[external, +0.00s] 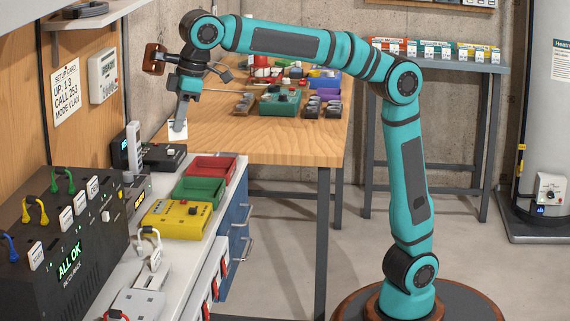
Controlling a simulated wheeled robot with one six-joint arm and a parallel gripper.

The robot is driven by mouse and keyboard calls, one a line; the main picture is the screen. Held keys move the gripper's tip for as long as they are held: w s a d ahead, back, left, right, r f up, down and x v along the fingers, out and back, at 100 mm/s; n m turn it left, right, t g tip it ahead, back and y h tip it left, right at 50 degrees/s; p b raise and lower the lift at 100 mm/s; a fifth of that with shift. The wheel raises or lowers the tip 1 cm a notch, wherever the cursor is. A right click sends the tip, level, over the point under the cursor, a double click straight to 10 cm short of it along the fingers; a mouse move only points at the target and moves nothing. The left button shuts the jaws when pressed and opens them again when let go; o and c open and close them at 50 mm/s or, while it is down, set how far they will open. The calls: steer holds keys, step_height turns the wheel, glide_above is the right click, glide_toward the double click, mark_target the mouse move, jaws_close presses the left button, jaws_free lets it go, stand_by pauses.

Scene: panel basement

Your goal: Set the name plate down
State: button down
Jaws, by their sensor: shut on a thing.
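My gripper (180,119) points down and is shut on a small white plate (177,134), which looks like the name plate. The plate hangs from the fingertips, in line with the left end of the wooden table and above and behind the red bin. Its lower edge seems clear of any surface, but I cannot tell the exact gap from this one view. Any writing on it is too small to read.
A black device (163,157) stands close to the plate. The wooden table (225,145) has bare room near its front; several gadgets crowd farther back.

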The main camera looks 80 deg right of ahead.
steer(key=w+d+f+m, duration=0.1)
steer(key=w+d+f, duration=0.15)
steer(key=d, duration=1.15)
steer(key=w+d+f+m, duration=0.1)
steer(key=w+d, duration=0.3)
steer(key=d, duration=1)
steer(key=w+d+f+m, duration=0.1)
steer(key=w+d+f, duration=0.15)
steer(key=d, duration=1.25)
steer(key=s+d+f+m, duration=0.1)
steer(key=s+d+f, duration=0.35)
steer(key=d, duration=0.85)
steer(key=s+d+f+h, duration=0.1)
steer(key=s+d+f, duration=0.3)
steer(key=d, duration=0.8)
steer(key=s+d+f+m, duration=0.15)
steer(key=s+d, duration=0.45)
steer(key=d, duration=0.7)
steer(key=shift+n, duration=0.35)
steer(key=shift+s+d+f, duration=0.1)
steer(key=shift+f, duration=5.2)
steer(key=shift+f, duration=0.15)
steer(key=c, duration=1.6)
jaws_free()
